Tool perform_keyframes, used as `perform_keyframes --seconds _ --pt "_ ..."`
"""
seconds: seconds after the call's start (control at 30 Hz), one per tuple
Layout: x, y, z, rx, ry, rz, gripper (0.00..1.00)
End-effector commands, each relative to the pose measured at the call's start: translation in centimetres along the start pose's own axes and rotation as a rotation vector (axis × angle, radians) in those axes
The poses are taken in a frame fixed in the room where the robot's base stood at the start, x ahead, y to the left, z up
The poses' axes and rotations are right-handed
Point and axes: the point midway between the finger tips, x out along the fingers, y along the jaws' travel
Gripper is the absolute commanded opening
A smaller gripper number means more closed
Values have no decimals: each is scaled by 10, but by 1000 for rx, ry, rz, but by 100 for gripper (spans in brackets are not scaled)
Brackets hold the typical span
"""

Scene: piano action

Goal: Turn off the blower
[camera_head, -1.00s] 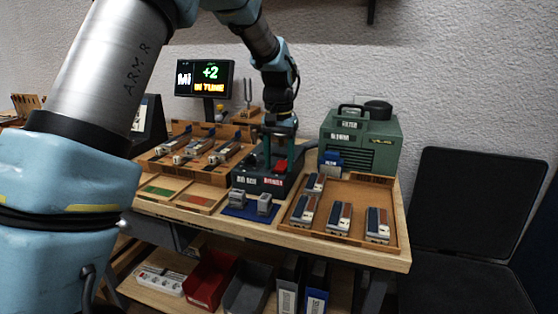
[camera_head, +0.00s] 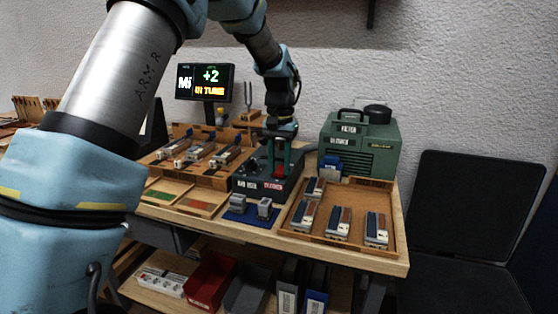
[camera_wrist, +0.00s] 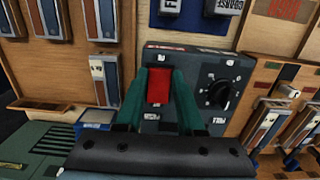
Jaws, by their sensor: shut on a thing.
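A dark control box (camera_head: 248,184) sits on the bench between the wooden trays, with labels on its front. In the wrist view its top (camera_wrist: 205,70) carries a red switch (camera_wrist: 158,86) and a black round knob (camera_wrist: 220,94). My gripper (camera_wrist: 159,76) points down with its green fingers on either side of the red switch, shut on it. In the head view my gripper (camera_head: 278,165) is over the box, and the red switch between its fingers is partly hidden. The green blower unit (camera_head: 372,140) stands behind and right of the box.
A right tray (camera_head: 340,240) holds several small reed blocks; another tray (camera_head: 150,165) lies left. A blue mat (camera_head: 238,216) with two metal pieces is in front of the box. A display (camera_head: 205,82) reads "+2 IN TUNE". A tuning fork (camera_head: 248,97) stands behind.

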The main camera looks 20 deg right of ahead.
Motion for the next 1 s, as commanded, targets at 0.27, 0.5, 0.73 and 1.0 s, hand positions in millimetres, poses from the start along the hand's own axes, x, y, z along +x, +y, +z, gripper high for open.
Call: perform_keyframes --seconds 0.27,0.5,0.73,1.0 --pt "-9 0 -6 0 -136 0 0" --pt "-6 0 -8 0 -195 0 0" --pt "-4 0 -8 0 -198 0 0" --pt "-4 0 -7 0 -199 0 59"
